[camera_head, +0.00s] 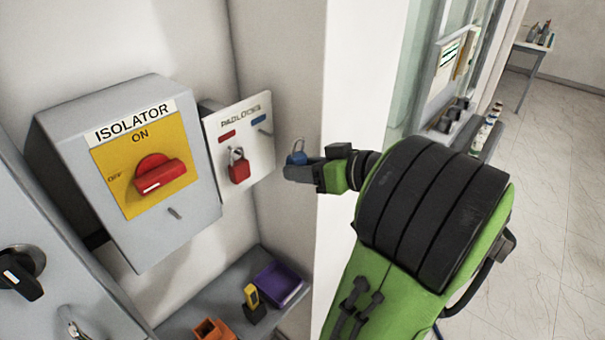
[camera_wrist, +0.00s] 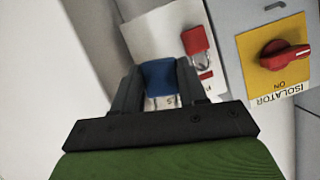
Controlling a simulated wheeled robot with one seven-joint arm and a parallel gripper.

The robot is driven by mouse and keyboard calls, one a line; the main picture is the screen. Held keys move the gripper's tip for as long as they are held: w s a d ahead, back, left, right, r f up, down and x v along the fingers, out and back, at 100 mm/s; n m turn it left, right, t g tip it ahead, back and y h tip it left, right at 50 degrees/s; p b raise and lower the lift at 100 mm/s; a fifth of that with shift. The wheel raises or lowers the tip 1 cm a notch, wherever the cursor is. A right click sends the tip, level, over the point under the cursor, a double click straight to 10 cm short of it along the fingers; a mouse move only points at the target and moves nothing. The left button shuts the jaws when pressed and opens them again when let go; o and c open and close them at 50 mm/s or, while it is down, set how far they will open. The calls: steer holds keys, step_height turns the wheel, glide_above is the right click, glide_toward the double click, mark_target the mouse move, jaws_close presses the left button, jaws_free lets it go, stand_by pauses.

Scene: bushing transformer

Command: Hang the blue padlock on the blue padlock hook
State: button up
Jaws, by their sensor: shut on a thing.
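The blue padlock (camera_head: 297,157) is in my gripper (camera_head: 300,172), its shackle pointing up in the head view. In the wrist view the padlock's blue body (camera_wrist: 159,80) sits between both fingers of my gripper (camera_wrist: 158,90). The white padlocks board (camera_head: 262,155) is on the wall left of my gripper. It has a red label with a red padlock (camera_head: 239,168) hanging below it, and a blue label (camera_head: 258,119) at the right. A small hook (camera_head: 266,132) shows under the blue label, with nothing on it. The held padlock is to the right of the board, apart from it.
The grey isolator box (camera_head: 205,215) with a red rotary switch (camera_head: 160,174) stands left of the board. A shelf (camera_head: 190,312) below holds a purple tray (camera_head: 279,284), a yellow and black item (camera_head: 252,299) and an orange item (camera_head: 212,330). A white wall edge (camera_head: 345,90) is behind my gripper.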

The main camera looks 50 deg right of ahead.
steer(key=shift+w+d+f+b, duration=0.15)
steer(key=shift+w+f+b, duration=0.2)
steer(key=shift+w, duration=0.35)
steer(key=shift+w+d+r, duration=0.1)
steer(key=shift+w+d, duration=0.05)
steer(key=shift+w, duration=0.45)
steer(key=shift+w+a+p, duration=0.2)
steer(key=shift+w+p, duration=0.1)
steer(key=shift+w, duration=0.25)
steer(key=shift+d+r+b+x, duration=0.15)
steer(key=shift+b+x, duration=0.05)
steer(key=shift+x, duration=1.15)
steer(key=shift+d+r+b+x, duration=0.15)
steer(key=shift+b+x, duration=0.05)
steer(key=shift+x, duration=1.15)
steer(key=shift+w+r, duration=0.1)
steer(key=shift+w, duration=0.05)
steer(key=o, duration=1.2)
